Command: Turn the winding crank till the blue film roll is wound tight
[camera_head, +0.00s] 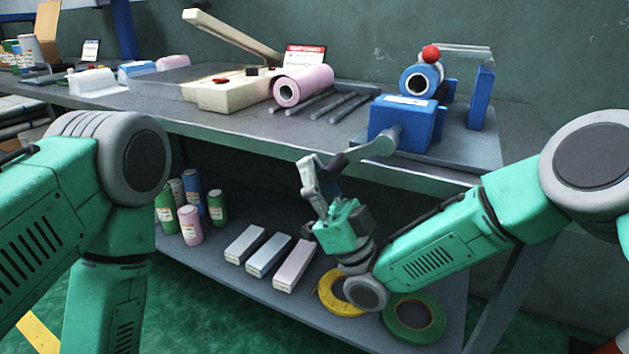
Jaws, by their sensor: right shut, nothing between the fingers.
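The blue film roll (409,80) sits on the winder at the right end of the bench, its open core facing me. A blue block (401,122) stands in front of it. The winding crank (375,148) is a grey arm reaching left from this block, past the bench's front edge. My right gripper (313,177) is shut and empty, just left of and below the crank's outer end. Whether it touches the crank handle cannot be told. My left arm shows at the left, but its gripper is out of view.
A cream sealer (232,94) with a raised lever and a pink roll (303,86) are on the bench, beside dark rods. The lower shelf holds several small rolls, long boxes (269,255), yellow tape (339,297) and green tape (436,327). The bench's front edge is close to my right gripper.

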